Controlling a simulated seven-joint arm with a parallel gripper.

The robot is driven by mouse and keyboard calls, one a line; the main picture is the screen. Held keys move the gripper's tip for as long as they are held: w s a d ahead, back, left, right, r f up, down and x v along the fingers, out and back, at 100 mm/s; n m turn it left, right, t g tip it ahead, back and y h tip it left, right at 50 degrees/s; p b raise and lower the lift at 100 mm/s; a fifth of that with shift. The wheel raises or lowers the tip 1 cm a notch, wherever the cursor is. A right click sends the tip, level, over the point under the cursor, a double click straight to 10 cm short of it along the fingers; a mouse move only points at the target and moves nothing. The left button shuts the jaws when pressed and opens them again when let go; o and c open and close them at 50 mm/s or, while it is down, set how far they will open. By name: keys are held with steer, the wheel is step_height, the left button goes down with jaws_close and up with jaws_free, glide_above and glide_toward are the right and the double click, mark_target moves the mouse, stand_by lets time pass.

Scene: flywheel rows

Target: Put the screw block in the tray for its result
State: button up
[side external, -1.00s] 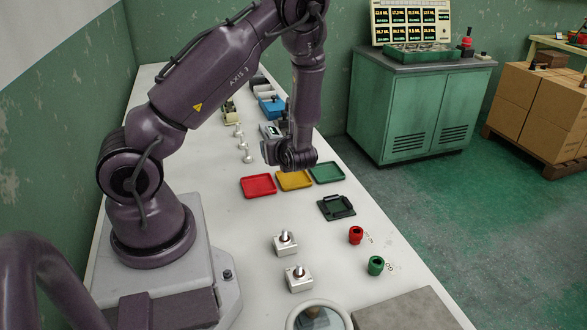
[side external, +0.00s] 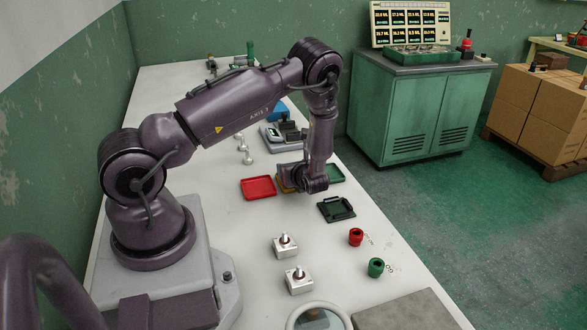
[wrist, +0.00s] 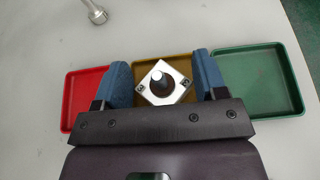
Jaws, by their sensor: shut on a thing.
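My gripper (wrist: 163,82) is shut on a screw block (wrist: 153,92), a silver square block with a round dark-topped post, turned cornerwise between the blue fingers. The block is over the yellow tray (wrist: 180,64); its height above the tray is hard to tell. The red tray (wrist: 86,84) lies to the left and the green tray (wrist: 257,80) to the right. In the side view, my gripper (side external: 288,184) covers most of the yellow tray and hides the block. The red tray (side external: 258,187) is clear and the green tray (side external: 335,173) is partly covered.
Two similar blocks with posts, one (side external: 285,245) and another (side external: 299,279), stand nearer the camera. A dark green fixture (side external: 336,209), a red knob (side external: 356,236) and a green knob (side external: 376,267) are to the right. Dumbbell-shaped metal parts (side external: 244,150) lie behind the trays.

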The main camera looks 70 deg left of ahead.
steer(key=o, duration=1.2)
steer(key=shift+f, duration=0.1)
